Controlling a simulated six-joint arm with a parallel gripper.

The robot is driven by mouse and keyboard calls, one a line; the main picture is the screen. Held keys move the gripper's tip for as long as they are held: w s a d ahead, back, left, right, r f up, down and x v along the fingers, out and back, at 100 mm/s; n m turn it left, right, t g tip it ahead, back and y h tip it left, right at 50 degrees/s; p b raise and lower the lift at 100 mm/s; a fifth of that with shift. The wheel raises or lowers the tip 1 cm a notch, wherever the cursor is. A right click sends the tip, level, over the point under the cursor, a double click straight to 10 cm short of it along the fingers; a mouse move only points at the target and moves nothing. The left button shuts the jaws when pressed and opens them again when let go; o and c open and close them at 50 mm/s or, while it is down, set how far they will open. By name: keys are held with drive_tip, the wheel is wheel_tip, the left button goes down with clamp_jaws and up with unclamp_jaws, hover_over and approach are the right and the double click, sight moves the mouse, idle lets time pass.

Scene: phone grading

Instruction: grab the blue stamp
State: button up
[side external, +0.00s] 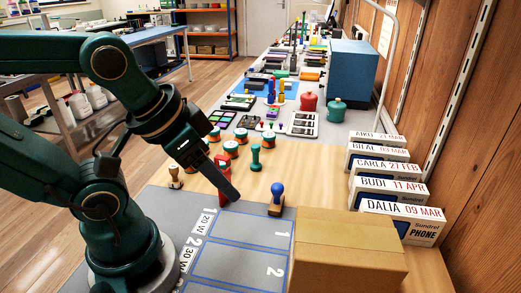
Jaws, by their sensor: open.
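The blue stamp (277,194) has a rounded blue handle on a wooden base. It stands upright at the far edge of the grey mat (250,216), just left of the cardboard box. My gripper (228,189) points down to the left of the blue stamp, clearly apart from it. It is open, with a dark finger in front and a red part beside it. I cannot tell whether that red part belongs to my gripper or to something behind it.
A cardboard box (348,245) stands right of the stamp. Labelled phone boxes (402,222) line the right wall. A green stamp (255,158) and several round green-and-red items (231,149) stand behind. Blue outlines mark numbered areas on the mat, whose visible areas are clear.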

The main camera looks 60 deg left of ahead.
sight(276, 192)
drive_tip(key=shift+o, duration=0.4)
drive_tip(key=s+a+f+m+g+y, duration=0.1)
drive_tip(key=a+f+m+g+y, duration=0.3)
drive_tip(key=m, duration=0.4)
drive_tip(key=w+f+m+t+y, duration=0.1)
drive_tip(key=w+m+y, duration=0.1)
drive_tip(key=m, duration=0.3)
drive_tip(key=w+f+m+t+y, duration=0.1)
drive_tip(key=w+f+m+y, duration=0.1)
drive_tip(key=m, duration=0.3)
drive_tip(key=w+a+f+m+t+y, duration=0.1)
drive_tip(key=w+m+t+y, duration=0.1)
drive_tip(key=m, duration=0.3)
drive_tip(key=shift+w+f+m, duration=0.25)
drive_tip(key=shift+w+m, duration=0.1)
drive_tip(key=shift+m, duration=0.05)
drive_tip(key=w+d+m+t, duration=0.1)
drive_tip(key=m, duration=0.1)
drive_tip(key=w+d+f+m+t, duration=0.1)
drive_tip(key=w+d+m+t, duration=0.1)
drive_tip(key=m, duration=0.1)
drive_tip(key=w+d+f+m+t+h, duration=0.1)
drive_tip(key=m, duration=0.2)
drive_tip(key=shift+w+d+t, duration=0.2)
drive_tip(key=shift+t, duration=0.2)
drive_tip(key=shift+x, duration=2.5)
